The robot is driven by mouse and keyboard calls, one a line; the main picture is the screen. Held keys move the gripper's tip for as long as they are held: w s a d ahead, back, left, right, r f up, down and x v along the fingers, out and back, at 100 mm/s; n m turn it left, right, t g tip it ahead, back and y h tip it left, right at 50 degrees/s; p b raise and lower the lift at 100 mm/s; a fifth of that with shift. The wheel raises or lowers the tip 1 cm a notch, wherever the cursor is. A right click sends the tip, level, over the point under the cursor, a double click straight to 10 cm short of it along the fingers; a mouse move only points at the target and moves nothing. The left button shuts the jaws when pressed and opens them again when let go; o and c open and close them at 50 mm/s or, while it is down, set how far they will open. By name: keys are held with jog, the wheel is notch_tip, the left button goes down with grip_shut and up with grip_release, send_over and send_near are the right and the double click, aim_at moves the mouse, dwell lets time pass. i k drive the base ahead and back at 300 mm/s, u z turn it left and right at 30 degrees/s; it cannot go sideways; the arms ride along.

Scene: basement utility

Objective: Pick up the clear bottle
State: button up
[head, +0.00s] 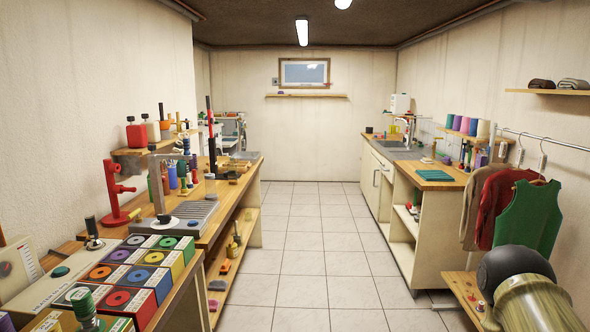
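I cannot make out a clear bottle with certainty in the head view. A small item with a green cap (83,303) stands at the near left by the boxes; its body is partly cut off by the bottom edge and I cannot tell whether it is clear. A pale bottle with a dark cap (152,129) stands on the left wall shelf beside a red bottle (136,135). Small bottle-like items also crowd the left bench, too small to tell apart. My gripper is not in view.
The left workbench (240,176) is crowded, with colourful boxes (131,277) at its near end and a red stand (113,190). A sink counter (437,185) and hanging clothes (527,215) line the right. The tiled floor (310,240) between is clear.

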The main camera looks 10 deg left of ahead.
aim_at(231, 165)
jog(key=z, duration=0.25)
jog(key=i, duration=1.55)
jog(key=u, duration=0.85)
jog(key=i, duration=0.8)
jog(key=u, duration=1)
